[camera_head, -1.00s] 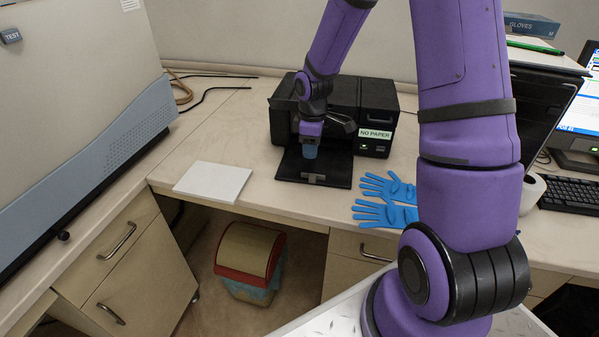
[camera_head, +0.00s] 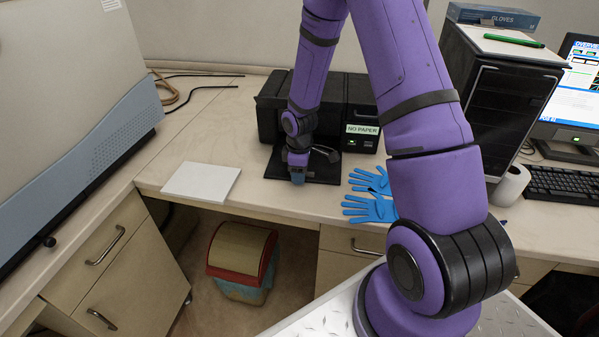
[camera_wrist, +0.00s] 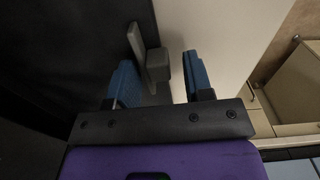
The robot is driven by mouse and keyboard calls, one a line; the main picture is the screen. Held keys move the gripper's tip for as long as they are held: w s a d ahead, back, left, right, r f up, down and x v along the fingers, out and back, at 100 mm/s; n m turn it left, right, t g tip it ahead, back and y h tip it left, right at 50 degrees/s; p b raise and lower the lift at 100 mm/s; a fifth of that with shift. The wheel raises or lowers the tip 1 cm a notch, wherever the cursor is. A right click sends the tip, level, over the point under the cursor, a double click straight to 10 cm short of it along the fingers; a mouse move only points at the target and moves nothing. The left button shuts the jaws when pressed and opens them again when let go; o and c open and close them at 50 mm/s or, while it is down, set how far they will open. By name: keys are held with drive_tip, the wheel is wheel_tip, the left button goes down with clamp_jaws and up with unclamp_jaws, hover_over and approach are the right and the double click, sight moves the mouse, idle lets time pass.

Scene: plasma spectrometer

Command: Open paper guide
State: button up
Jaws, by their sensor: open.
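A black printer (camera_head: 268,118) with a "NO PAPER" screen (camera_head: 362,129) stands on the desk. Its dark tray (camera_head: 326,171) extends flat in front. My gripper (camera_head: 298,177) is over the tray's front-left part, pointing down, and hides the paper guide in the head view. In the wrist view the grey paper guide (camera_wrist: 157,65), an upright tab with a block beside it, is at the tray's edge. My gripper (camera_wrist: 160,80) is open there, its blue-tipped fingers on either side of the guide's block. I cannot tell whether either finger touches it.
A white paper stack (camera_head: 201,182) lies left of the tray. Blue gloves (camera_head: 372,192) lie to its right. A computer tower (camera_head: 505,110), paper roll (camera_head: 510,184) and keyboard (camera_head: 565,186) are further right. A bin (camera_head: 243,255) stands under the desk.

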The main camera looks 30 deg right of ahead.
clamp_jaws()
drive_tip(key=shift+s+a, duration=0.25)
drive_tip(key=shift+s, duration=0.05)
unclamp_jaws()
drive_tip(key=shift+r, duration=0.1)
wheel_tip(320, 180, up, 11)
idle(0.5)
